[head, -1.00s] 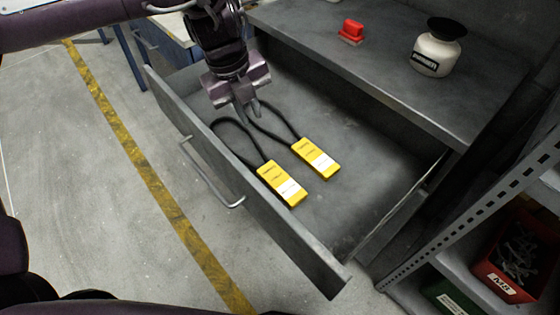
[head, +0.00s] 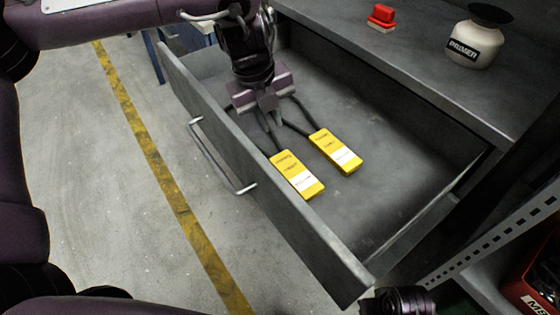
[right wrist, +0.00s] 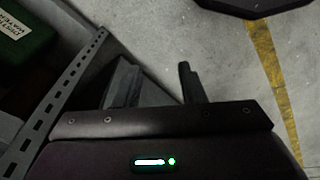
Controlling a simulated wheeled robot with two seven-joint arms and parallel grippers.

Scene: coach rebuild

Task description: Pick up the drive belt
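Two black belt loops, each with a yellow label sleeve, lie in the open grey drawer (head: 395,190). One drive belt's sleeve (head: 297,174) is nearer the drawer front; the other belt's sleeve (head: 335,150) lies beside it to the right. Their black loops run up and back under my left gripper (head: 268,114), which points down just over them and hides much of them. I cannot tell whether its fingers touch a loop or how far apart they are. My right gripper (right wrist: 155,82) has its fingers apart, with nothing between them, over the floor.
The drawer's front panel with its handle (head: 222,155) stands at the left. Above the drawer, the bench top holds a red block (head: 382,15) and a white primer pot (head: 470,45). A perforated rack post (head: 510,225) and red bin (head: 535,285) are at lower right.

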